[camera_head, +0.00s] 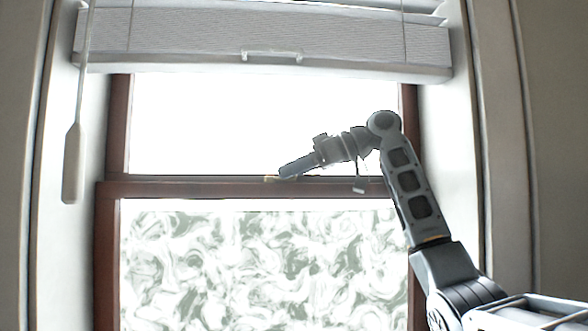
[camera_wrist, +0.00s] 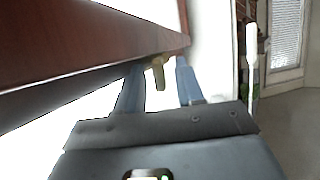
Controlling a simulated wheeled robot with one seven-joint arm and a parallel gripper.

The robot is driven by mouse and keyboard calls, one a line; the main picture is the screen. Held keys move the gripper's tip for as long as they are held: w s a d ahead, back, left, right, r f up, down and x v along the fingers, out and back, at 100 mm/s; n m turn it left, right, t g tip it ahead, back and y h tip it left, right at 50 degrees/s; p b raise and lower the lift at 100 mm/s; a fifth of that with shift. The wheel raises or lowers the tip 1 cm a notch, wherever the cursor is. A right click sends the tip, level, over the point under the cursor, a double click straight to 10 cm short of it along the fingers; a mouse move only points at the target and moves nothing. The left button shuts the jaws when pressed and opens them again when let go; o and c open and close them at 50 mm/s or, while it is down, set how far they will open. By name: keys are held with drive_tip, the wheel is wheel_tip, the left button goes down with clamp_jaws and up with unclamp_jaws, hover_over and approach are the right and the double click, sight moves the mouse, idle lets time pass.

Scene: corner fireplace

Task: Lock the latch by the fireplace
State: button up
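The latch (camera_head: 271,178) is a small brass-coloured piece on the dark red-brown meeting rail (camera_head: 200,188) of the window. In the wrist view the latch (camera_wrist: 158,74) hangs out from the underside of the wooden rail (camera_wrist: 85,45) as seen there. My gripper (camera_head: 284,173) reaches in from the right at rail height, with its tips beside the latch. In the wrist view the two blue-grey fingers of my gripper (camera_wrist: 159,78) are apart, with the latch showing between them. Whether either finger touches it, I cannot tell. The latch's base is partly hidden.
A raised blind (camera_head: 200,42) with a handle (camera_head: 272,56) hangs above the rail. Its pale wand (camera_head: 72,165) hangs at the left, clear of my arm. Patterned frosted glass (camera_head: 250,265) fills the lower sash. Window jambs stand at both sides.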

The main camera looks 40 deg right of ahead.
clamp_jaws()
idle(0.3)
drive_tip(key=shift+w+d+n+g+y, duration=0.3)
drive_tip(key=shift+n+g+y, duration=0.2)
drive_tip(key=shift+n+y, duration=0.25)
unclamp_jaws()
drive_tip(key=shift+s, duration=0.1)
